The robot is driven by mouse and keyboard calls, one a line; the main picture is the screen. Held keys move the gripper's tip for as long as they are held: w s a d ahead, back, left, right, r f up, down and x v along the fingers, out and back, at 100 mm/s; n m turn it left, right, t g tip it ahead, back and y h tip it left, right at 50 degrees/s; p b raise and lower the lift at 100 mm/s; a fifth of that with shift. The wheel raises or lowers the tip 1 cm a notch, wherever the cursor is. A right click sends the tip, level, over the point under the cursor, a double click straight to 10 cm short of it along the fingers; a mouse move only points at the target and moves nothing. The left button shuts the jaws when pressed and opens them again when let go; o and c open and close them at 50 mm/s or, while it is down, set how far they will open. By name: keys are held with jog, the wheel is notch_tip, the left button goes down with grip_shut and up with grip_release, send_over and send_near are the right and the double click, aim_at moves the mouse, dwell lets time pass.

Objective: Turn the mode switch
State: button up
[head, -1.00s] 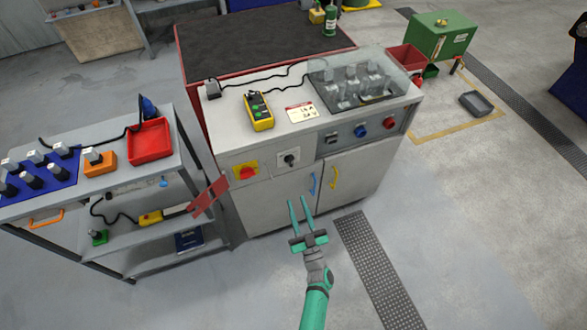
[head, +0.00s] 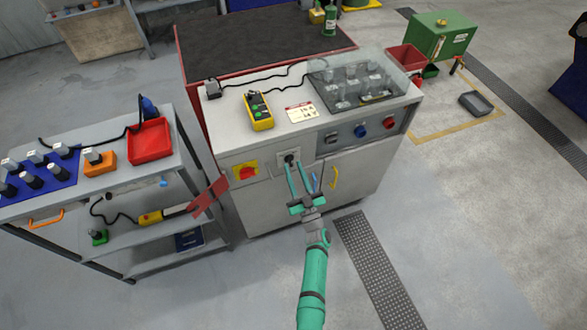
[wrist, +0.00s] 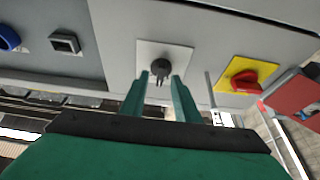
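The mode switch is a small black rotary knob (head: 289,159) on a pale square plate (head: 283,154) on the cabinet's front. In the wrist view the knob (wrist: 160,69) stands out on its plate (wrist: 178,53). My gripper (head: 295,166) points at the switch from the front. In the wrist view my green fingers (wrist: 160,78) are apart, with the knob between or just beyond their tips. I cannot tell whether they touch it. No grip on the knob shows.
A red knob on a yellow plate (head: 246,171) sits left of the switch. Blue (head: 361,131) and red (head: 389,123) knobs are on the right panel. Blue and yellow (head: 335,177) door handles are below. A shelf cart (head: 192,157) stands left.

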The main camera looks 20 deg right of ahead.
jog(key=shift+w+r, duration=0.15)
jog(key=shift+w, duration=0.35)
grip_shut()
jog(key=shift+n, duration=0.5)
jog(key=n+y, duration=0.2)
jog(key=n, duration=0.2)
jog(key=shift+d+y, duration=0.15)
jog(key=shift+y, duration=0.15)
jog(key=n+g+y, duration=0.1)
jog(key=n, duration=0.2)
jog(key=n+g+y, duration=0.1)
jog(key=n+y, duration=0.1)
jog(key=n, duration=0.2)
jog(key=shift+d+r, duration=0.1)
jog(key=shift+n, duration=0.3)
